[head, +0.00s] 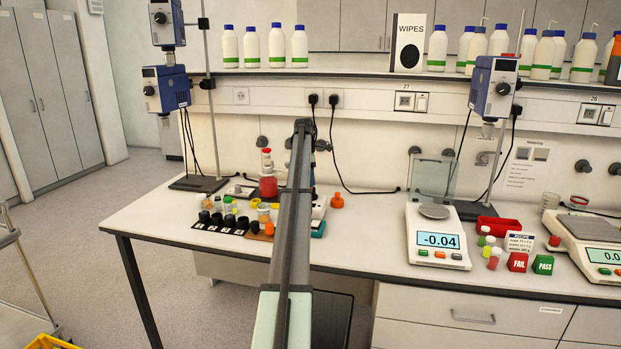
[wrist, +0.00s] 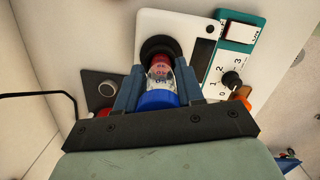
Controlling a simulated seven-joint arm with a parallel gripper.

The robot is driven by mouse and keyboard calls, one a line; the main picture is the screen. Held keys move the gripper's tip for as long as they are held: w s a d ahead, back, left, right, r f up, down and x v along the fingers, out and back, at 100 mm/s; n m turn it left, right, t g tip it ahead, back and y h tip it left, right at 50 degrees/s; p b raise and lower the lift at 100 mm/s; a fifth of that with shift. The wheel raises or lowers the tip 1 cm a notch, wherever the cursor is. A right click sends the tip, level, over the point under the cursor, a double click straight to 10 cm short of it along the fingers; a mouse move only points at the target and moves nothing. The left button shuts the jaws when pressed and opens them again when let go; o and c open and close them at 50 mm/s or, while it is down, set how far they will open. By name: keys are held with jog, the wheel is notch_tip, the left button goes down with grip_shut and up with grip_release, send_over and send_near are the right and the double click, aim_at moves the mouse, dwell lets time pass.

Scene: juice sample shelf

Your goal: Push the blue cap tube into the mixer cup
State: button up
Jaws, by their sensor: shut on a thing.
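In the wrist view my gripper (wrist: 158,84) is shut on the blue cap tube (wrist: 160,73). The tube is clear with red contents and marks, and its blue cap (wrist: 157,99) is nearest the camera. Its far end is at the black round mixer cup (wrist: 153,44); I cannot tell whether it is inside the cup or just above it. The mixer (wrist: 208,25) is white, with a teal panel and a numbered dial (wrist: 231,80). In the head view my arm hides the gripper and tube, and only part of the mixer (head: 319,229) shows.
Left of my arm stand black cups (head: 204,217), small jars and a red bottle (head: 268,187). An orange piece (head: 337,201) lies right of it. A scale (head: 436,250) stands further right. The bench between the orange piece and the scale is clear.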

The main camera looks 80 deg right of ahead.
jog(key=shift+f, duration=0.6)
jog(key=o, duration=1.1)
jog(key=shift+o, duration=0.2)
jog(key=shift+r, duration=0.15)
jog(key=r, duration=0.4)
jog(key=w+r, duration=0.1)
jog(key=r, duration=0.8)
jog(key=shift+w+a+r, duration=0.25)
jog(key=shift+w+a, duration=0.05)
